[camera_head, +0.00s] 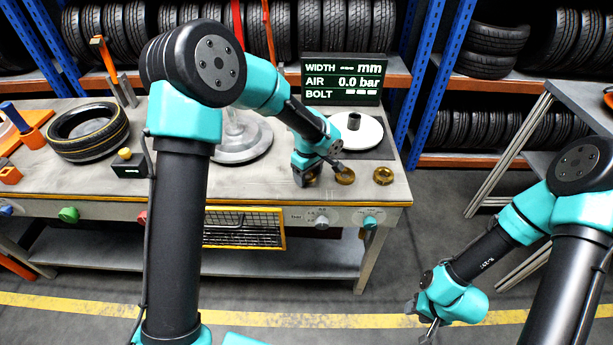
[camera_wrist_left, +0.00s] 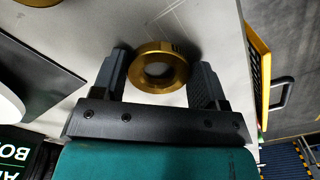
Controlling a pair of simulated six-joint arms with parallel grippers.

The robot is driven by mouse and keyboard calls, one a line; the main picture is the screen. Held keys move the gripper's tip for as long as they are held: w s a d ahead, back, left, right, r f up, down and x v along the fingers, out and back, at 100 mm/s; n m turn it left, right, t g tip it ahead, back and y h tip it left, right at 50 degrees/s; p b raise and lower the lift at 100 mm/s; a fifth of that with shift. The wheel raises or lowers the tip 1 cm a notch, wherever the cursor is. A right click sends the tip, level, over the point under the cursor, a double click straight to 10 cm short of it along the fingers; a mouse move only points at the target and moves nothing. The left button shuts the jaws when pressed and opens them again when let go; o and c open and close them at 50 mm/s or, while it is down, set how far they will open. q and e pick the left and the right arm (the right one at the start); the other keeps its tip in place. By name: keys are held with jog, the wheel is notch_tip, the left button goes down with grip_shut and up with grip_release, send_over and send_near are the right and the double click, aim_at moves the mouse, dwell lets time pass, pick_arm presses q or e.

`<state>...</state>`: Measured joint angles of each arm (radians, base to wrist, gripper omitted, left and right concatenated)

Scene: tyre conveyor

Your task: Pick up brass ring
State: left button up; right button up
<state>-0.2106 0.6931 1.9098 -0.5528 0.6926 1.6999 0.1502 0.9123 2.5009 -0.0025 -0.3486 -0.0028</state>
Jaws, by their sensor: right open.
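In the head view, brass rings stand near the bench's front right: one (camera_head: 345,176) in the middle and one (camera_head: 383,176) at the right. A third, mostly hidden by my left gripper, shows clearly as a brass ring (camera_wrist_left: 160,67) in the left wrist view. My left gripper (camera_head: 317,174) is low over the bench. Part of another ring (camera_wrist_left: 30,2) shows at the wrist view's top left. My right gripper (camera_head: 428,327) is open and empty, over the floor.
A display (camera_head: 342,79) reads 0.0 bar behind a round plate (camera_head: 355,130) on the bench. A tyre (camera_head: 88,131) lies at the bench's left. The bench edge (camera_head: 300,203) runs in front of the rings. A grey table (camera_head: 580,95) stands at the right.

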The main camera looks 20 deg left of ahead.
pick_arm(q)
jog(key=c, duration=0.6)
jog(key=shift+r, duration=0.15)
jog(key=shift+r, duration=1.45)
jog(key=shift+s+d+r, duration=0.1)
jog(key=shift+s+r, duration=0.1)
jog(key=shift+r, duration=0.05)
jog(key=s+d+r, duration=0.1)
jog(key=s+d, duration=0.3)
jog(key=s, duration=1.1)
jog(key=shift+r, duration=0.15)
